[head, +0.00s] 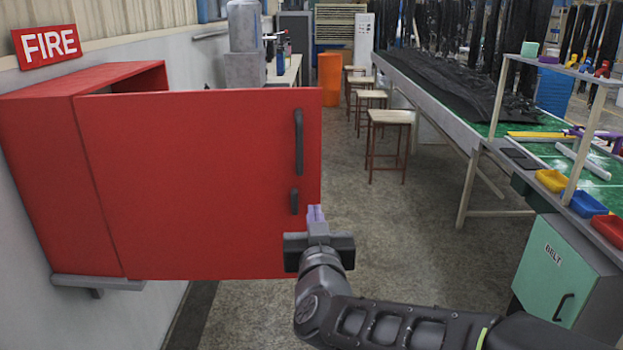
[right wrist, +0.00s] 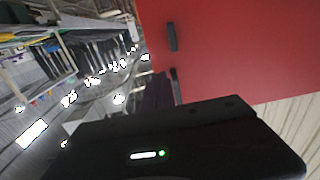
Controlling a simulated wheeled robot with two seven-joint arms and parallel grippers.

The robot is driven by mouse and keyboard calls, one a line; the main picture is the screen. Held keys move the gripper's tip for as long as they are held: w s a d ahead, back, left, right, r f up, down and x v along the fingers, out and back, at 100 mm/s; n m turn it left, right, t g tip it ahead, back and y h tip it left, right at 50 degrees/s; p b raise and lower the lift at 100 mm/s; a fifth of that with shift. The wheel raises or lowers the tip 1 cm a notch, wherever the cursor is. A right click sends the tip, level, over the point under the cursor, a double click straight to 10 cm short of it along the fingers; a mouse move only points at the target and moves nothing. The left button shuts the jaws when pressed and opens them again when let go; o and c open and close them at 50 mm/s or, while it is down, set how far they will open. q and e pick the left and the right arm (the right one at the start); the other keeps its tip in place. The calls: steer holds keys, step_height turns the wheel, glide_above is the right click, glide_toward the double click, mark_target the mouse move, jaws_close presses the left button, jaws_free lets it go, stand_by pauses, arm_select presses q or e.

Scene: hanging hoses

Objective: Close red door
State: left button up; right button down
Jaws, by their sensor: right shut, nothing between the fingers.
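The red door (head: 200,185) of the red fire cabinet (head: 50,170) stands open, swung out from the wall on the left in the head view. It carries a long dark handle (head: 299,142) and a shorter dark one (head: 294,201) near its free edge. My right gripper (head: 316,214) is shut and empty at the door's lower free edge; I cannot tell whether it touches. In the right wrist view the door (right wrist: 235,45) fills the upper right, with its handles (right wrist: 172,38) near the edge. My left gripper is out of view.
A FIRE sign (head: 47,46) hangs above the cabinet. A green workbench (head: 570,155) with trays runs along the right, with a green BELT cabinet (head: 560,270) under it. Stools (head: 388,118) stand beyond. The floor (head: 430,235) between is clear.

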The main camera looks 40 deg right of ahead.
mark_target(311, 181)
steer(key=p+x, duration=0.3)
steer(key=x, duration=0.7)
steer(key=shift+r+p, duration=0.1)
steer(key=shift+p, duration=0.25)
steer(key=shift+x, duration=0.8)
steer(key=shift+d, duration=0.1)
